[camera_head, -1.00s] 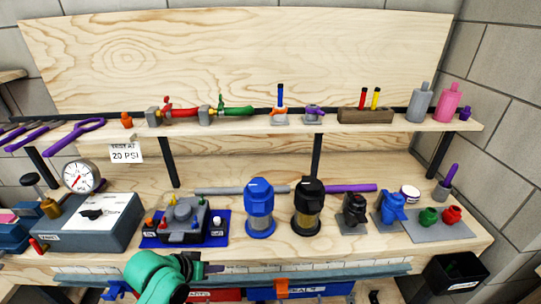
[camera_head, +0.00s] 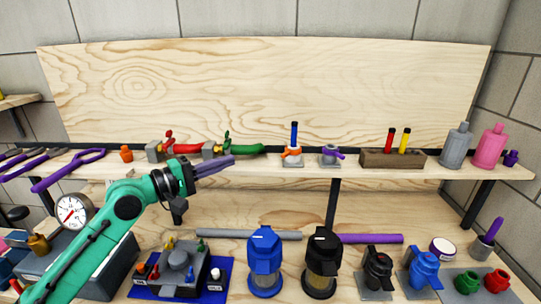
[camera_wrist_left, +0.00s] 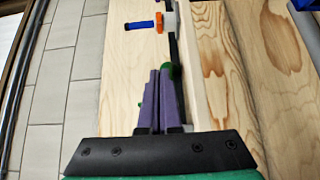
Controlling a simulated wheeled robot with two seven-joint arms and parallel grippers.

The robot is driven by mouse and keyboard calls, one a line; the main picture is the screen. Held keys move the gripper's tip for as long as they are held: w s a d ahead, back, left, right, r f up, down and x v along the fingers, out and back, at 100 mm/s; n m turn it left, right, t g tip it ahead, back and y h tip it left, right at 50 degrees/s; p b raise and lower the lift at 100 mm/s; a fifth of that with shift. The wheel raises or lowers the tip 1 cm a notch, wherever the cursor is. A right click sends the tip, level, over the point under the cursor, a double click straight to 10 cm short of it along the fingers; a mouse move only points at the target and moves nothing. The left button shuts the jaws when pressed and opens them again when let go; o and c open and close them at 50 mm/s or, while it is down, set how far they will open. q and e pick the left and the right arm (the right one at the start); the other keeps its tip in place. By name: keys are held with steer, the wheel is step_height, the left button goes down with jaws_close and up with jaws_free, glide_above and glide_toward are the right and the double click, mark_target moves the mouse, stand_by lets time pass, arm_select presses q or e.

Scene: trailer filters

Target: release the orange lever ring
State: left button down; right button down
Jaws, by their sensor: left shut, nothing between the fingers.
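The orange lever ring (camera_head: 291,152) sits around a small pale fitting (camera_head: 292,160) on the upper shelf, with a blue stick (camera_head: 294,133) upright in it. In the left wrist view the orange ring (camera_wrist_left: 159,22) and blue stick (camera_wrist_left: 139,25) are ahead of the fingers, near the top. My left gripper (camera_head: 232,159), with purple fingers, is shut and empty. It points right toward the ring and is apart from it. In the left wrist view its fingers (camera_wrist_left: 159,74) lie together. My right gripper is not in view.
Red (camera_head: 188,148) and green (camera_head: 245,149) hose pieces lie by the left fingers. A grey fitting with a purple lever (camera_head: 330,154) stands right of the ring, then a wooden block (camera_head: 393,158) with red and yellow sticks. Blue (camera_head: 265,262) and black (camera_head: 322,262) filters stand on the lower bench.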

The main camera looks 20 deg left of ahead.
mark_target(285, 155)
arm_select(q)
steer(key=p+x, duration=0.5)
steer(key=x, duration=0.4)
steer(key=shift+w+d+r, duration=0.15)
steer(key=shift+w, duration=0.2)
steer(key=d+p, duration=0.3)
steer(key=shift+s+d, duration=0.3)
steer(key=shift+s, duration=0.05)
steer(key=shift+s+d+f, duration=0.25)
steer(key=shift+s, duration=0.05)
steer(key=shift+w+f, duration=0.15)
steer(key=shift+a, duration=0.1)
